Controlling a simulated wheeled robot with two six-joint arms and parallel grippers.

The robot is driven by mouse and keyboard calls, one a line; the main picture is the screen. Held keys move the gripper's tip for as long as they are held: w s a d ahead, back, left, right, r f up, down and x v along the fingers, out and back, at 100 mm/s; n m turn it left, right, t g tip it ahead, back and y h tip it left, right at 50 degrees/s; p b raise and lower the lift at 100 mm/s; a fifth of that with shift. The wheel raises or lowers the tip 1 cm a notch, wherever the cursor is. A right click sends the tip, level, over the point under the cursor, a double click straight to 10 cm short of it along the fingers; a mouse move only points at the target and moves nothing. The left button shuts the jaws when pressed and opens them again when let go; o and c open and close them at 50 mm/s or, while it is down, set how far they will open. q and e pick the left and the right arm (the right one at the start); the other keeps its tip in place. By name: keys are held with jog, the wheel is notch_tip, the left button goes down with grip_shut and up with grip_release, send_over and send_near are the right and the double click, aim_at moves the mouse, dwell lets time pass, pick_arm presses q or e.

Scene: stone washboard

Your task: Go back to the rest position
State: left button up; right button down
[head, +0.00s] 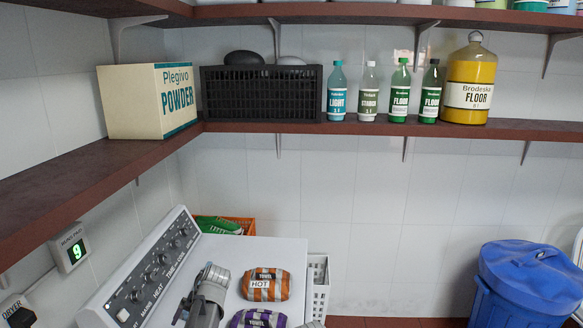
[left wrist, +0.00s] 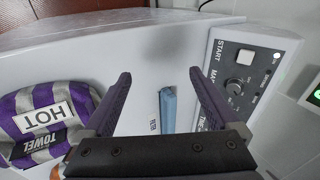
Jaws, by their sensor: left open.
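My left gripper (head: 200,296) is over the top of the white machine (head: 262,249), near its control panel, in the head view. In the left wrist view the gripper (left wrist: 160,76) has its two dark fingers spread apart with nothing held. A light blue handle (left wrist: 168,105), next to a small printed label, shows on the machine top between and beyond the fingers. My right gripper is not visible.
An orange towel roll (head: 265,284) and a purple striped one (head: 258,319) lie on the machine; the purple one (left wrist: 42,122) also shows left of the fingers. The control panel (head: 155,266) borders the left. Shelves (head: 400,127) hold bottles and a box. A blue bin (head: 530,275) stands right.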

pick_arm(q)
jog(key=s+d+f+h, duration=0.3)
jog(key=s+d+h, duration=0.3)
jog(key=s+d, duration=0.75)
jog(key=s+d+f+m+g+y+b, duration=0.1)
jog(key=s+d+f+m+b, duration=0.2)
jog(key=s+d+f+b, duration=0.3)
jog(key=d+f+b, duration=0.3)
jog(key=b, duration=0.1)
jog(key=shift+d+f+g+y, duration=0.2)
jog(key=shift+f+g+y, duration=0.05)
jog(key=shift+g+y, duration=0.05)
jog(key=shift+s, duration=0.1)
